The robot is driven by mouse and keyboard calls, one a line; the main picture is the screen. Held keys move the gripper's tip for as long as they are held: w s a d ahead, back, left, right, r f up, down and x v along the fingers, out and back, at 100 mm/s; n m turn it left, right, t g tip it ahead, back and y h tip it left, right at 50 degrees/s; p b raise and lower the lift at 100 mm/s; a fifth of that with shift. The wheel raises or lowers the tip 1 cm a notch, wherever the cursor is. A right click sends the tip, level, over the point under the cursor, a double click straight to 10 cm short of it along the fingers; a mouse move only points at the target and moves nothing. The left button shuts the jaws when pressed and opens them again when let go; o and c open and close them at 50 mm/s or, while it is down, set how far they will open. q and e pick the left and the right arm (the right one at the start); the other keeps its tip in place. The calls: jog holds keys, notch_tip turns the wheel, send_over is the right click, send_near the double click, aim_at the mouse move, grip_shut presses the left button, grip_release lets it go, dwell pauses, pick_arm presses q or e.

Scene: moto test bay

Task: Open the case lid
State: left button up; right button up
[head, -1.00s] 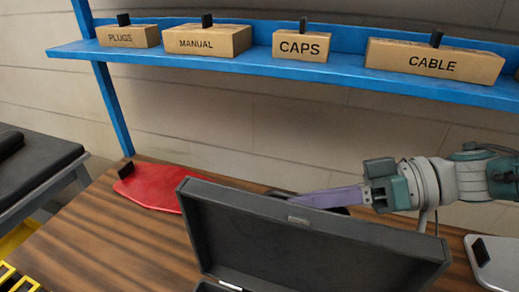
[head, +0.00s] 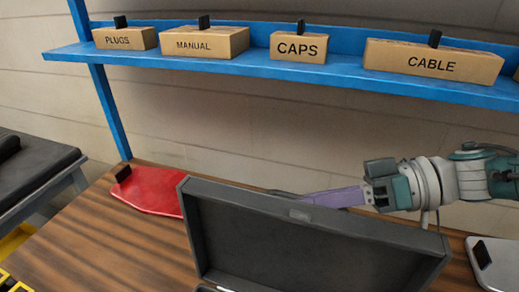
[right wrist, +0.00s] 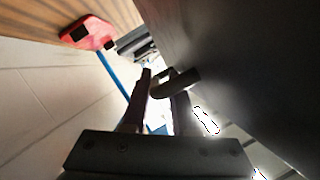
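The dark grey case lid (head: 320,245) stands raised in the head view, its hollow inside facing me and a small light catch (head: 299,214) at the middle of its top edge. The case body is mostly cut off below the picture. My right gripper (head: 290,197) is behind the lid's top edge, its purple fingers pointing left, tips partly hidden. In the right wrist view its two fingers (right wrist: 160,95) look apart, with a dark handle-like bar (right wrist: 182,83) at the tips beside the lid's dark outer face (right wrist: 250,60). Contact is unclear. My left gripper is out of view.
A red flat object (head: 150,190) lies on the wooden table (head: 110,235) left of the lid. A grey flat device (head: 497,262) lies at right. A blue shelf (head: 280,69) with labelled boxes spans the back. Bare table lies left of the case.

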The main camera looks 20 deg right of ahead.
jog(key=v, duration=0.9)
jog(key=shift+s+d+b, duration=0.15)
jog(key=shift+d+b, duration=0.15)
jog(key=shift+b, duration=0.1)
jog(key=shift+d+r, duration=0.1)
jog(key=b+v, duration=0.4)
jog(key=v, duration=0.7)
jog(key=shift+d+b, duration=0.2)
jog(key=shift+b, duration=0.2)
